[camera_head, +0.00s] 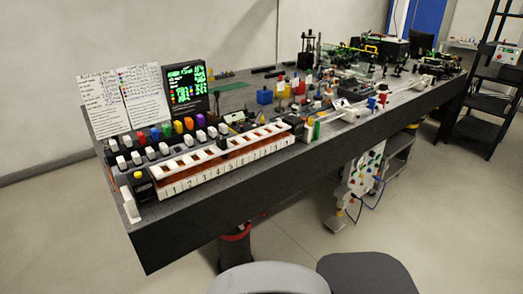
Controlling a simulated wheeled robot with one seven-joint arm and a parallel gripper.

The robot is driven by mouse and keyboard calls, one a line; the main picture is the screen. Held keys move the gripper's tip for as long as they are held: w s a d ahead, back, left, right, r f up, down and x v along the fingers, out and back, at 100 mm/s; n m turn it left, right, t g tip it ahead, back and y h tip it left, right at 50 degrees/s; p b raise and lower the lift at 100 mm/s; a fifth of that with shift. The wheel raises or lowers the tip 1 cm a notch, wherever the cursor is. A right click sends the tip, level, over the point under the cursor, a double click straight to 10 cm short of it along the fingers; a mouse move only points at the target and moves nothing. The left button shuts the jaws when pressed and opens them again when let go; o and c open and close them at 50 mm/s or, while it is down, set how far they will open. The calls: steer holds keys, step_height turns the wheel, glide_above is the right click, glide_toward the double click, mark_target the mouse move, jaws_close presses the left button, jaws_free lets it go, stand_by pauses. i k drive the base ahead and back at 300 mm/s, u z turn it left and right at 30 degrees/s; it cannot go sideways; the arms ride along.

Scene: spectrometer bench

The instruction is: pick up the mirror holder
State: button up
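The long dark grey bench (187,231) runs from the near left to the far right. Many small optical parts stand crowded on its top. I cannot tell for certain which of them is the mirror holder; the parts are too small in this view. Small upright mounts and coloured blocks stand around the middle, among them a blue block (265,97). Black parts cluster at the far end. My gripper is not in view.
A numbered white rack (225,165), coloured-capped pieces, paper sheets (103,98) and a dark screen (186,88) fill the bench's near end. Two grey rounded seats (268,278) (369,273) stand before the bench. Black shelving (487,105) stands at right. Floor at lower left is clear.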

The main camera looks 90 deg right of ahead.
mark_target(221, 143)
steer(key=k, duration=0.9)
steer(key=z, duration=0.5)
